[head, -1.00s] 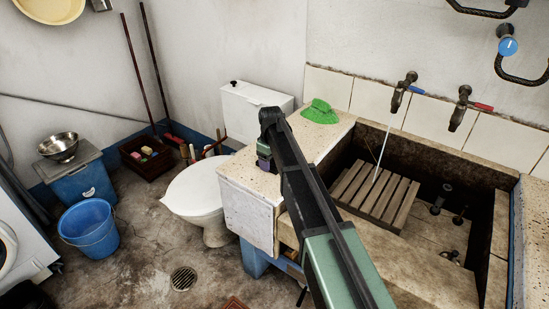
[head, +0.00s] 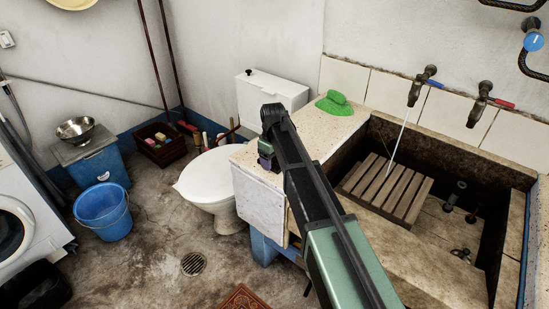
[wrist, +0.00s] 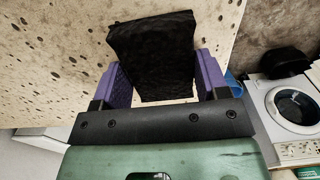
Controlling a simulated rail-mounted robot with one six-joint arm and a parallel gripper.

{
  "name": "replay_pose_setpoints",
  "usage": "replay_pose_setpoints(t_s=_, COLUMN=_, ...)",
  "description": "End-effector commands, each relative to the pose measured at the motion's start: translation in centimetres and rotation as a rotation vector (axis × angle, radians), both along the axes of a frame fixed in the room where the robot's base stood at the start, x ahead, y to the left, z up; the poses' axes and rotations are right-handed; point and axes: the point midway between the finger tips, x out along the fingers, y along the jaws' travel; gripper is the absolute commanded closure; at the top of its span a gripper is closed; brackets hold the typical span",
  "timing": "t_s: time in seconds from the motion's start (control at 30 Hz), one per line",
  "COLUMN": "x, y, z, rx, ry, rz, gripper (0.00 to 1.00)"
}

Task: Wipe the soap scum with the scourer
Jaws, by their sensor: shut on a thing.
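My gripper (wrist: 164,78) has purple finger pads, shut on a black, rough-textured block that looks like the scourer (wrist: 152,45). In the head view my gripper (head: 266,155) is at the near left end of the pale speckled stone ledge (head: 300,138), and my arm hides part of the ledge. The scourer cannot be made out there. In the wrist view the scourer is in front of the pitted stone (wrist: 60,60); I cannot tell whether they touch. I cannot pick out soap scum from the stone's speckles.
The trough (head: 455,145) at right holds a wooden rack (head: 388,190), with water running from a tap (head: 420,85). A toilet (head: 207,178) and blue bucket (head: 103,208) stand at left.

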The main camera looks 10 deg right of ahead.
Motion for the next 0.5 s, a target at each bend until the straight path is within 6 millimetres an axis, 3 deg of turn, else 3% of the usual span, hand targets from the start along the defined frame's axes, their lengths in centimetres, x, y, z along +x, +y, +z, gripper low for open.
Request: replay_pose_setpoints(t_s=0.5, x=0.0, y=-0.1, z=6.1, rx=-0.001, ry=-0.001, rz=0.000, gripper=0.54)
